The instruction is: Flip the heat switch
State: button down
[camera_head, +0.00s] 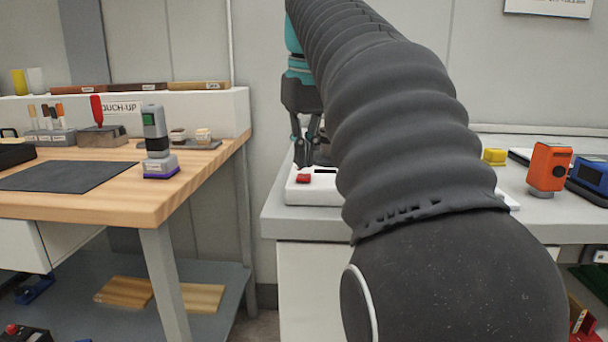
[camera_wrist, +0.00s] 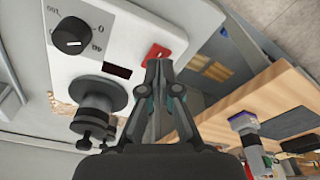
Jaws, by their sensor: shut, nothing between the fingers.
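The red switch (camera_head: 303,178) sits near the left end of the top of a white machine (camera_head: 312,194) on the grey bench. It also shows in the wrist view (camera_wrist: 157,53), just past my fingertips. My gripper (camera_head: 304,160) is shut and empty, pointing down close above the switch. In the wrist view the fingertips (camera_wrist: 160,66) overlap the switch's near edge. I cannot tell if they touch it. The wrist view also shows a black dial (camera_wrist: 70,37) and a dark slot (camera_wrist: 116,70) on the machine. My arm hides the machine's right part in the head view.
A wooden workbench (camera_head: 200,170) stands left, bearing a grey-and-green device (camera_head: 156,138) and a dark mat (camera_head: 70,176). On the grey bench, an orange device (camera_head: 548,166), a blue device (camera_head: 590,176) and a yellow block (camera_head: 494,156) stand right of my arm. A gap separates the benches.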

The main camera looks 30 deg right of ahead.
aim_at(304, 177)
jog(key=shift+f+b, duration=0.75)
jog(key=shift+f, duration=0.35)
dwell(1.2)
jog(key=shift+r, duration=0.1)
notch_tip(304, 177, up, 3)
jog(key=p, duration=0.3)
jog(key=shift+r, duration=1.95)
